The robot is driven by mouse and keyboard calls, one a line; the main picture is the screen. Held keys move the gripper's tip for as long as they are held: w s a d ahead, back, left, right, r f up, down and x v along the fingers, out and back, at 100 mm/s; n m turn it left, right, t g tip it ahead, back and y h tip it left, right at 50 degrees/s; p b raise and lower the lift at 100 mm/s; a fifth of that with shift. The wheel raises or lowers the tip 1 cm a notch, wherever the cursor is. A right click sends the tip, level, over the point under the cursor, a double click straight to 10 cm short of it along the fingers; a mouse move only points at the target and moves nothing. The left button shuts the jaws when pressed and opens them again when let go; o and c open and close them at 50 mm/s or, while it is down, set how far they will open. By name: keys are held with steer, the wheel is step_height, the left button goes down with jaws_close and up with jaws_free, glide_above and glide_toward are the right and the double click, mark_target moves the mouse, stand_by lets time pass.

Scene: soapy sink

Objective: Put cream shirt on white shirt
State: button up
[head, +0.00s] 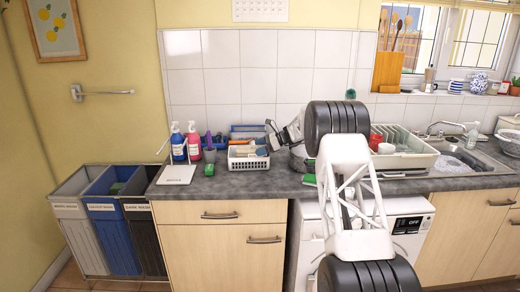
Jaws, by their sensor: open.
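I cannot make out a cream shirt or a white shirt in the head view. My gripper (272,133) is above the counter near the white basket, pointing left, with its jaws open. No held item shows in it. My arm's large dark joints and white lattice link cover part of the counter and the washing machine behind it.
A white basket (248,163), blue bottle (178,146) and pink bottle (194,142) stand on the counter (232,186). A dish rack (408,158) and sink (462,160) are at right. Labelled grey, blue (108,228) and black bins stand at left. A white washing machine (408,225) is below.

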steer(key=v, duration=1.2)
steer(key=shift+r, duration=0.15)
stand_by(0.6)
steer(key=s+a+r+n+h, duration=0.1)
steer(key=s+r+n+h, duration=0.1)
steer(key=s+r, duration=0.55)
steer(key=s+a+r+n+h, duration=0.15)
steer(key=s+r, duration=0.35)
steer(key=s, duration=0.6)
steer(key=s+r+n+h, duration=0.2)
steer(key=s+r, duration=0.1)
steer(key=s, duration=0.8)
steer(key=s+r+n+h, duration=0.2)
steer(key=s+n, duration=0.1)
steer(key=s, duration=0.8)
steer(key=s+d+f+n+t+h, duration=0.1)
steer(key=s+f+n+h, duration=0.1)
steer(key=s, duration=1.2)
steer(key=s+d+f+n+h, duration=0.2)
steer(key=s+f+n, duration=0.2)
steer(key=s, duration=1)
steer(key=s+d+f+n+t+h, duration=0.1)
steer(key=s+d+f+n+h, duration=0.1)
steer(key=s, duration=1.3)
steer(key=shift+d+f+n+t, duration=0.3)
steer(key=shift+f+n, duration=0.35)
steer(key=shift+f, duration=0.2)
